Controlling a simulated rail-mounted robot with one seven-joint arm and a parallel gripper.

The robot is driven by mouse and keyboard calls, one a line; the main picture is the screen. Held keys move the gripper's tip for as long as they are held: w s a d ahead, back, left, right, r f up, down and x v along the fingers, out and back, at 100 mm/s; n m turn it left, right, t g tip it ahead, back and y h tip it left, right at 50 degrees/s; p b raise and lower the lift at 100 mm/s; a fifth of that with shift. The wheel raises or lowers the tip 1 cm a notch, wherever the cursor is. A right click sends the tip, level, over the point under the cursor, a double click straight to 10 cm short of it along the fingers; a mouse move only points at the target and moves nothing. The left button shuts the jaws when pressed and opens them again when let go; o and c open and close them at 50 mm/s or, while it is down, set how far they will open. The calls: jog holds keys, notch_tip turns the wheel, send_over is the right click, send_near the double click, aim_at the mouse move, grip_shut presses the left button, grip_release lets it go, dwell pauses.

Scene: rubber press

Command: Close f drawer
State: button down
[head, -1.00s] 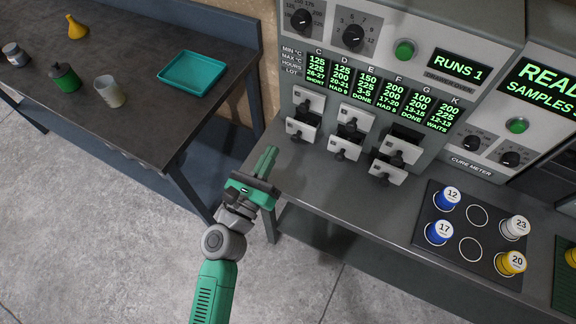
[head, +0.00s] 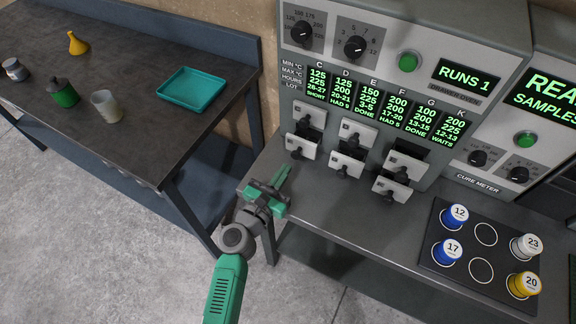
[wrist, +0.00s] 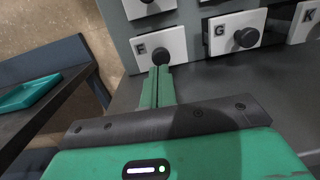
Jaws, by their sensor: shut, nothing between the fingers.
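The F drawer (head: 300,148) is the lower left drawer of the oven cabinet, with a white front and a black knob. A dark gap above its front suggests it stands out from the cabinet. In the wrist view its front (wrist: 143,50), with its label, is at the upper left. My gripper (head: 285,168) is shut and empty, just in front of and below the F knob in the head view. In the wrist view its green fingertips (wrist: 160,68) reach up to the lower edge of the knob. I cannot tell whether they touch it.
The G drawer (wrist: 237,33) and K drawer (wrist: 309,22) are to the right of F, with another row of drawers above. A dark rack (head: 439,266) with numbered capped jars stands on the bench at right. A table with a teal tray (head: 192,89) is at left.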

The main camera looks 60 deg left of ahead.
aim_at(295, 155)
jog(key=shift+x, duration=1.35)
jog(key=shift+w+a+f+b, duration=0.15)
jog(key=shift+w+b, duration=0.15)
jog(key=shift+b, duration=0.15)
jog(key=b+x, duration=0.1)
jog(key=x, duration=0.3)
jog(key=shift+s+a+b, duration=0.1)
jog(key=shift+b, duration=0.25)
jog(key=shift+s+f, duration=0.1)
jog(key=shift+f, duration=0.05)
